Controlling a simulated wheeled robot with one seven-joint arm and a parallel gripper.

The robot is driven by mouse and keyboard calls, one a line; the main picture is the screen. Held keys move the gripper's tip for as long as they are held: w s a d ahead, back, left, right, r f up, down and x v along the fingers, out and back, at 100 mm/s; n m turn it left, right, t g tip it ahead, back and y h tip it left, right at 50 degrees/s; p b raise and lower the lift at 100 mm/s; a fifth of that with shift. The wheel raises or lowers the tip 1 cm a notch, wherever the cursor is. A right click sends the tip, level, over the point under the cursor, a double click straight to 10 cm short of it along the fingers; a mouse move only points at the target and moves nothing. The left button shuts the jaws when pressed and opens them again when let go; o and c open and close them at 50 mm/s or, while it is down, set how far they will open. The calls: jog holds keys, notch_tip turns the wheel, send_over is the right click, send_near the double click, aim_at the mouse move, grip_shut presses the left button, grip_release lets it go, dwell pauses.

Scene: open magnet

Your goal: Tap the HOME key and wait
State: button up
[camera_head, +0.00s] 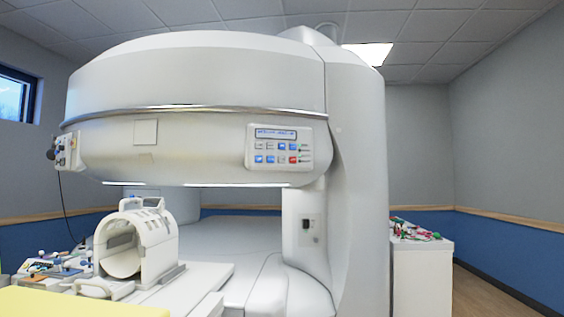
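The control panel (275,152) is set on the right front of the scanner's upper magnet housing. It has a small blue display (276,133) across its top and two rows of keys below. Some keys are blue, some pale, and one red key (293,160) sits at the lower right. The lettering is too small to read, so I cannot tell which key is HOME. Nothing touches or covers the panel. My gripper is not in view.
The white scanner (200,80) fills the middle. A white head coil (150,245) stands on the patient table (195,285) below. A yellow surface (80,303) lies at the lower left. A white cabinet (422,280) with small items stands right. The air before the panel looks clear.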

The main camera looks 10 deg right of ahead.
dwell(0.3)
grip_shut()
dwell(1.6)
